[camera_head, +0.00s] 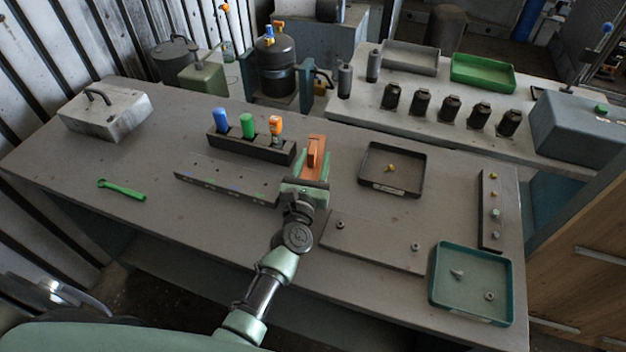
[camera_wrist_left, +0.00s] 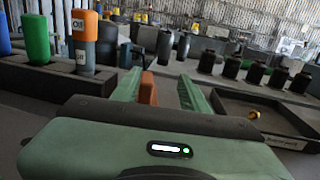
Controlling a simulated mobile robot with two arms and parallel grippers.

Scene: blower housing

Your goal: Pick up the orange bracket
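The orange bracket (camera_head: 316,148) stands on the workbench, just right of the black holder block. My left gripper (camera_head: 313,165) reaches it from the front, with its green fingers apart. In the left wrist view the bracket (camera_wrist_left: 148,88) shows between the two fingers (camera_wrist_left: 160,92), closer to the left finger, with a gap to the right one. The gripper is open; the bracket's lower part is hidden behind the gripper body. My right gripper is not in view.
The black holder block (camera_head: 250,146) carries blue, green and orange bottles, close to the left of the gripper. A dark tray (camera_head: 422,178) with a small brass part lies to the right. A teal tray (camera_head: 472,312) sits front right. A green wrench (camera_head: 122,190) lies left.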

